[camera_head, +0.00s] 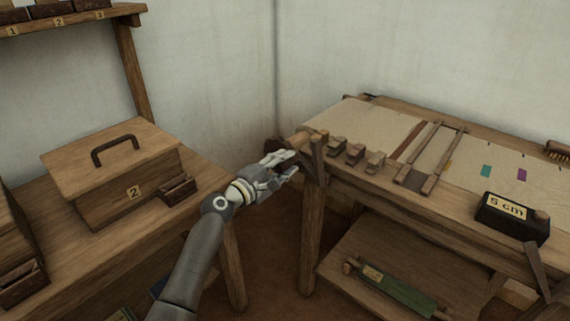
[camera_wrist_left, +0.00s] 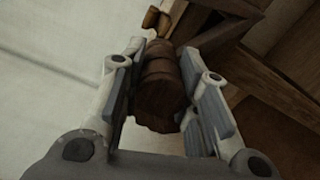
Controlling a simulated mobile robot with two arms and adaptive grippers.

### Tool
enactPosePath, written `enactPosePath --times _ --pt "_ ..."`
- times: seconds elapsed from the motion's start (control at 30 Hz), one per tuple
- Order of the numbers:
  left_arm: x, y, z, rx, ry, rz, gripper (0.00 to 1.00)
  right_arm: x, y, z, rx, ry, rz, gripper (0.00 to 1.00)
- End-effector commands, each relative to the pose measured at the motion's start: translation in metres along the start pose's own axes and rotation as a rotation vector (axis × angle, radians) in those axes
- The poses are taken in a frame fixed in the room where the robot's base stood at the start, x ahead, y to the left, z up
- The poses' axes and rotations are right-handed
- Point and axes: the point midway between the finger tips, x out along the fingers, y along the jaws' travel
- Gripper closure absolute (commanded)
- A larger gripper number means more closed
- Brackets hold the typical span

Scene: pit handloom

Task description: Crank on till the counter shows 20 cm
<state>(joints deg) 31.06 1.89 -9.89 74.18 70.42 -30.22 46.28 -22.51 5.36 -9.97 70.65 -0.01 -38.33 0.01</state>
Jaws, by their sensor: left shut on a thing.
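The counter (camera_head: 511,218) is a dark block on the right of the loom table, and its label reads "5 cm". My left gripper (camera_head: 283,160) is at the left end of the loom, beside the wooden post there. In the left wrist view, my left gripper (camera_wrist_left: 170,100) has its fingers on both sides of a dark brown rounded wooden crank handle (camera_wrist_left: 160,85) and is shut on it. In the head view the handle is mostly hidden by the fingers. My right gripper is not in view.
The loom table (camera_head: 440,262) carries cloth, several small wooden blocks (camera_head: 355,153) and a wooden frame (camera_head: 432,158). A brush (camera_head: 557,150) lies at the far right. A lidded box (camera_head: 120,180) marked 2 stands on the left bench. A green roll (camera_head: 395,290) lies on the lower shelf.

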Motion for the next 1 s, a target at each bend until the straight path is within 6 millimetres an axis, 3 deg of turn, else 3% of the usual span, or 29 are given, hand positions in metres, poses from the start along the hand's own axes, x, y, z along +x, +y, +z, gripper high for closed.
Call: enactPosePath --times 0.1,0.13,0.3,0.67,0.83,1.0 --pt "0.0 0.004 -0.002 0.005 0.005 0.008 1.0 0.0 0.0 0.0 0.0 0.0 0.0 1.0" --pt "0.0 0.004 -0.002 0.005 0.005 0.008 0.68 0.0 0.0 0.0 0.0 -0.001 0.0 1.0" --pt "0.0 0.003 -0.002 0.004 0.005 0.006 0.49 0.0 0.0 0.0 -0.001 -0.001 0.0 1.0" --pt "-0.002 0.001 -0.001 0.002 0.002 0.002 0.49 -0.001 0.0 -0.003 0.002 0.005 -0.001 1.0" --pt "-0.017 0.0 -0.002 0.001 0.003 0.002 0.49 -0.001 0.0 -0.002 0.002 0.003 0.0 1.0" --pt "-0.046 -0.001 -0.002 0.002 0.004 0.001 0.49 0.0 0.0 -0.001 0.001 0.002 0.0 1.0"
